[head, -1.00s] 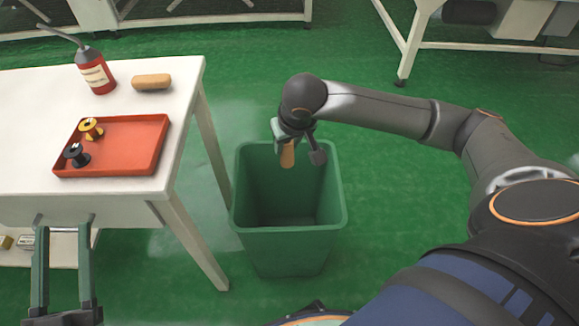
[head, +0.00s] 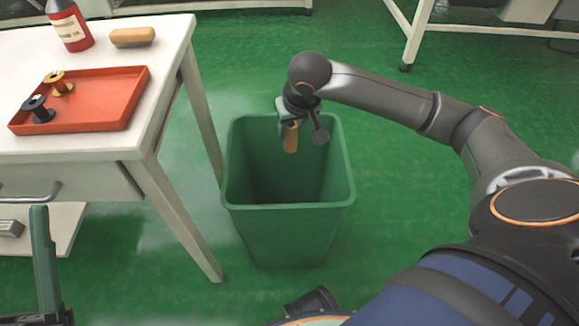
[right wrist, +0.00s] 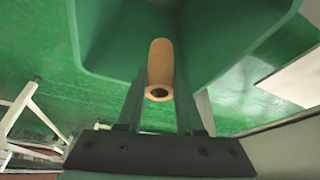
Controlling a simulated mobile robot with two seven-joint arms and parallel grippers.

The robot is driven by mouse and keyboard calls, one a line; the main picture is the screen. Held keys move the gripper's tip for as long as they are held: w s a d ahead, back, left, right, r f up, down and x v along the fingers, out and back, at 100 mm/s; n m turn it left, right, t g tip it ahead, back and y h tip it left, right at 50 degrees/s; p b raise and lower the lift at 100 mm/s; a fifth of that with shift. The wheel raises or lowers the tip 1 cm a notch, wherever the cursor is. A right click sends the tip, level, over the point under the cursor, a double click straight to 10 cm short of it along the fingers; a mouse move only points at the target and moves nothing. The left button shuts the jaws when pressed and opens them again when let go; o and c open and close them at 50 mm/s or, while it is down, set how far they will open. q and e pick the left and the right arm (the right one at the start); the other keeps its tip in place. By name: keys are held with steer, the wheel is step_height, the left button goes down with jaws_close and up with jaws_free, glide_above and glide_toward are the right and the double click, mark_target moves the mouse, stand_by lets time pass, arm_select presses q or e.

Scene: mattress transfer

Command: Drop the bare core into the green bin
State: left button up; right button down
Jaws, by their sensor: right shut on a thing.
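The bare core (head: 291,137) is a small tan tube with a hollow end. My right gripper (head: 288,122) is shut on it and holds it over the opening of the green bin (head: 288,222), near the bin's far rim. In the right wrist view the core (right wrist: 160,65) sits between the two fingers of my right gripper (right wrist: 161,98), with the green bin (right wrist: 215,45) beyond it. The bin's visible inside is empty. One finger of my left gripper (head: 44,262) shows at the lower left; the rest is cut off, so its opening is unclear.
A white table (head: 165,75) stands left of the bin. On it are a red tray (head: 105,108) with a yellow spool (head: 58,83) and a black spool (head: 38,108), a red bottle (head: 70,27) and a tan brush-like block (head: 132,37). Green floor right of the bin is clear.

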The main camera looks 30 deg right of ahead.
step_height(320, 180, down, 2)
steer(key=shift+f+b, duration=0.1)
steer(key=shift+b, duration=0.3)
arm_select(q)
steer(key=shift+d+f, duration=0.1)
steer(key=shift+f, duration=0.8)
arm_select(e)
steer(key=shift+c, duration=2.3)
jaws_free()
arm_select(q)
steer(key=r+p, duration=0.4)
steer(key=r, duration=0.1)
steer(key=shift+s+a+r+p, duration=0.1)
steer(key=shift+a+r+p, duration=0.05)
steer(key=shift+a+p, duration=0.2)
arm_select(e)
steer(key=v, duration=1.2)
steer(key=shift+s+r, duration=0.2)
steer(key=shift+r, duration=0.1)
steer(key=shift+a, duration=0.1)
